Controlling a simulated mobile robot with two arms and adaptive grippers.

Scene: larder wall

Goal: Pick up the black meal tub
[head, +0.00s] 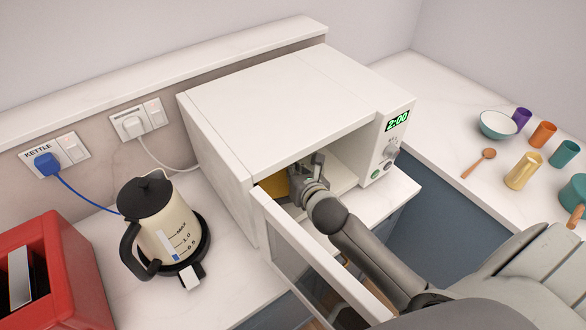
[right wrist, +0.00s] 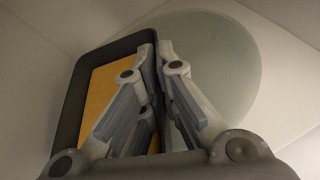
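The black meal tub (right wrist: 68,115) has dark walls and a flat orange-yellow filling. It rests over the round glass turntable (right wrist: 225,65) inside the white microwave (head: 290,90). In the head view only its yellow part (head: 274,186) shows, behind the open door's edge. My right gripper (right wrist: 156,52) reaches in through the doorway, and it also shows in the head view (head: 309,167). Its fingers are closed together on the tub's right-hand wall, one on the inside and one on the outside. Part of that wall is hidden by the fingers. My left gripper is not in view.
The microwave door (head: 305,255) stands open in front, left of my right arm. A cream kettle (head: 165,225) and a red appliance (head: 50,275) stand to the left. A teal bowl (head: 497,124), cups and a wooden spoon (head: 478,163) are on the right counter.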

